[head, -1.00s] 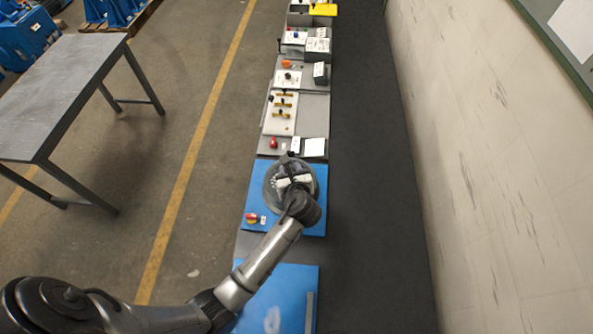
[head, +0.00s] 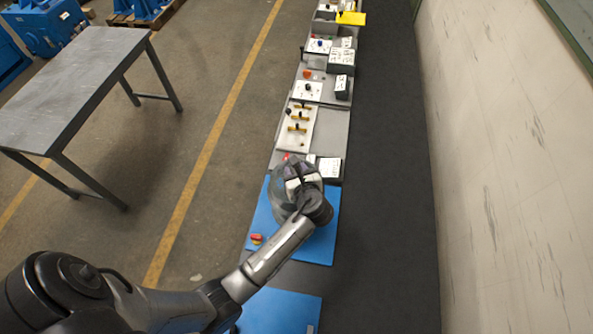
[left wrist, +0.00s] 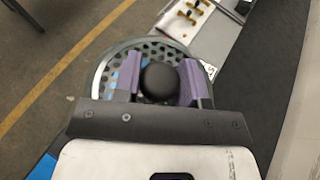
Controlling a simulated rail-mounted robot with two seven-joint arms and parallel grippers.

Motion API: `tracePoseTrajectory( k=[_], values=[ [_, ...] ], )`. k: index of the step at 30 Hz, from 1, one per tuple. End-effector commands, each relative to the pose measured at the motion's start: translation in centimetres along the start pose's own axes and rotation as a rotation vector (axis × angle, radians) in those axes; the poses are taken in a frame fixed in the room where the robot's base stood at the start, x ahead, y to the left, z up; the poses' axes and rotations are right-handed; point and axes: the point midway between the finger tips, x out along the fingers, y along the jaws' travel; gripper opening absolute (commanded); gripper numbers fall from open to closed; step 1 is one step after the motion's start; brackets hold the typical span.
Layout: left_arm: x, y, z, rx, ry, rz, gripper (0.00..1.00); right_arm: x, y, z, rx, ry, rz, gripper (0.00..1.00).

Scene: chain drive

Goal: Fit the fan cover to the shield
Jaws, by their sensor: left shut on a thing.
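The fan cover (left wrist: 150,49) is a round grey disc with many holes and a black knob (left wrist: 160,83) at its middle. My left gripper (left wrist: 159,88) is shut on that knob, with a purple finger on each side. In the head view the cover (head: 281,196) shows as a grey round form under my left gripper (head: 301,180), over the far part of a blue mat (head: 318,247). I cannot tell how high it is above the mat. I cannot make out the shield; the cover and arm hide part of the mat. My right gripper is not in view.
A small red and yellow part (head: 257,239) lies on the mat's left edge. Beyond the mat, grey panels (head: 334,130) hold switches, knobs and boxes in a row. A grey table (head: 75,80) stands at left, and a pale wall (head: 500,170) rises at right.

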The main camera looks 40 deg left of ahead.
Motion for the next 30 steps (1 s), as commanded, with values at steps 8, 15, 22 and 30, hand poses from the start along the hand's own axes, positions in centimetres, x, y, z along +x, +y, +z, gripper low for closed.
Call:
tracePoseTrajectory(
  k=[8, 15, 22, 30],
  values=[
    [-0.1, 0.0, 0.4, 0.002, -0.002, 0.0, 0.0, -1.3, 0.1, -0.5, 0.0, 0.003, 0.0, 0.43],
    [0.8, 0.0, -1.8, 0.0, -0.002, -0.001, 0.0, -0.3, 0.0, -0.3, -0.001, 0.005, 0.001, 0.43],
    [1.5, 0.0, -3.5, -0.001, -0.001, -0.001, 0.0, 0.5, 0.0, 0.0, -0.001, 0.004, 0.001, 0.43],
    [2.0, 0.0, -4.8, 0.0, -0.002, 0.0, 0.0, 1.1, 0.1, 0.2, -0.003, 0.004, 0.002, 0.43]
  ],
)
